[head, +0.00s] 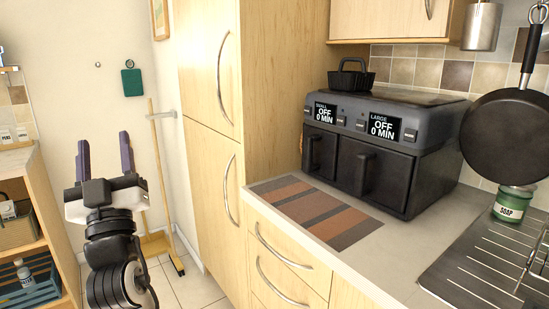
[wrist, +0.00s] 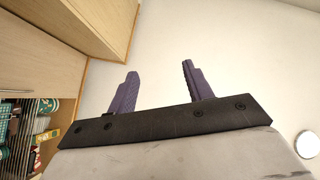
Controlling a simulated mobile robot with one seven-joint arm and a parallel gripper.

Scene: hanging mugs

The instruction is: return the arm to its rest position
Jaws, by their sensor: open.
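My gripper (head: 105,157) is at the left in the head view, raised on my arm with its two purple fingers pointing up. The fingers stand apart with nothing between them. The wrist view also shows my gripper (wrist: 163,88) open and empty, with a pale plain surface behind the fingers. My arm is in free air left of the tall wooden cabinet (head: 210,100) and touches nothing that I can see. The lower part of the arm runs out of view.
A counter (head: 392,262) at the right holds a black double air fryer (head: 385,145), a striped mat (head: 315,212) and a green soap jar (head: 512,203). A black pan (head: 505,135) hangs at the right. Wooden shelves (head: 45,190) stand at the left. A broom (head: 157,175) leans behind my arm.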

